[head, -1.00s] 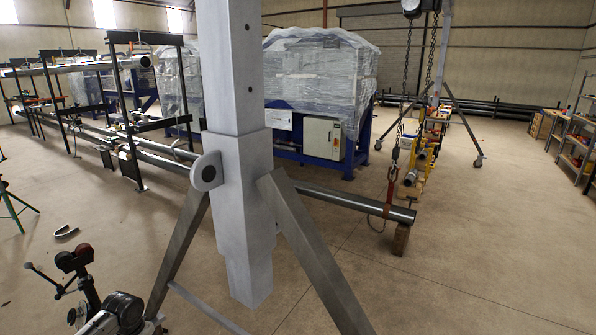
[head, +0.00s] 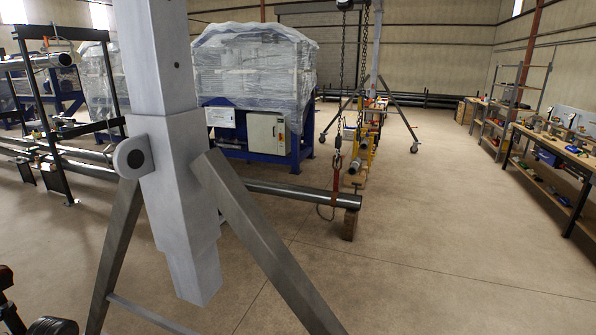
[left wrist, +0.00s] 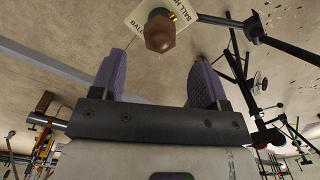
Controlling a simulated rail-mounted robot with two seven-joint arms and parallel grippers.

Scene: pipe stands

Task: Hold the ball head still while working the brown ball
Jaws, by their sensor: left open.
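In the left wrist view a brown, faceted-looking ball (left wrist: 160,33) sits at the top centre, in front of a pale label plate (left wrist: 183,13) with partly hidden lettering that begins "BALL". My left gripper (left wrist: 161,63) has two purple fingers spread wide apart. The ball shows beyond and between the fingertips, and nothing is between the fingers. How the ball joins the ball head is hidden. In the head view a dark reddish part (head: 6,279) is cut off at the lower left edge; I cannot tell whether it is the ball head. My right gripper is in neither view.
A grey tripod post (head: 180,215) stands close in front in the head view. Behind it a steel pipe (head: 300,193) rests near its end on a wooden block (head: 349,226). A workbench (head: 565,155) stands at the right. The floor at the centre right is clear.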

